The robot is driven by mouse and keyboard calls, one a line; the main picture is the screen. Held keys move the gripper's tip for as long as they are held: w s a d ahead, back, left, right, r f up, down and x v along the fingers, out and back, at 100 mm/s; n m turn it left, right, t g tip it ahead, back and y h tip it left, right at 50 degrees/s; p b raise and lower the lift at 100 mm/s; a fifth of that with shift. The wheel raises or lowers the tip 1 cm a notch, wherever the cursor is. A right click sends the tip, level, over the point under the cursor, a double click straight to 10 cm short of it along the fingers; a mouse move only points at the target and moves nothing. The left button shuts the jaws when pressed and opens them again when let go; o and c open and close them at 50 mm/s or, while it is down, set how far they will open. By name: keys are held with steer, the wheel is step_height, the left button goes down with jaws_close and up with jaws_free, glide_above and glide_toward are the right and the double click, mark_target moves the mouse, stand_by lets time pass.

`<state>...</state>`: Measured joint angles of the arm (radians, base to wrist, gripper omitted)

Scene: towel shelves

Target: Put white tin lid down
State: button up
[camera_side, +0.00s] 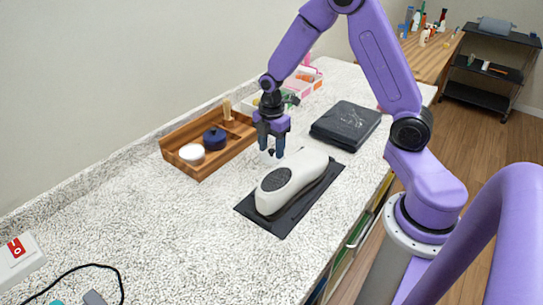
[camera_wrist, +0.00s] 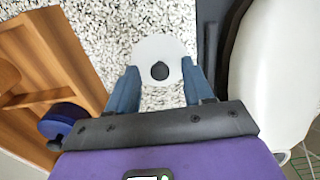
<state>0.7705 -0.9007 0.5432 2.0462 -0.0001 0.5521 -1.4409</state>
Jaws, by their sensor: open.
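The white tin lid (camera_wrist: 158,50) is a pale disc with a dark knob (camera_wrist: 159,71). In the wrist view it shows on the speckled counter, between and beyond my fingertips. In the side view only its dark knob (camera_side: 271,153) shows clearly, just below my gripper; the pale disc blends into the counter. My gripper (camera_side: 271,147) points down and is open, its blue fingers (camera_wrist: 160,76) apart on either side of the knob. A white tin (camera_side: 191,154) stands in the wooden tray (camera_side: 200,172) to the left.
A dark blue lidded tin (camera_side: 215,139) stands in the tray. A white and black device (camera_side: 295,180) lies on a dark mat (camera_side: 279,223) close to my gripper's right. A black case (camera_side: 345,122) lies farther back. The front left counter (camera_side: 150,235) is mostly clear.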

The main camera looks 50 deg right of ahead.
jaws_close()
stand_by(0.4)
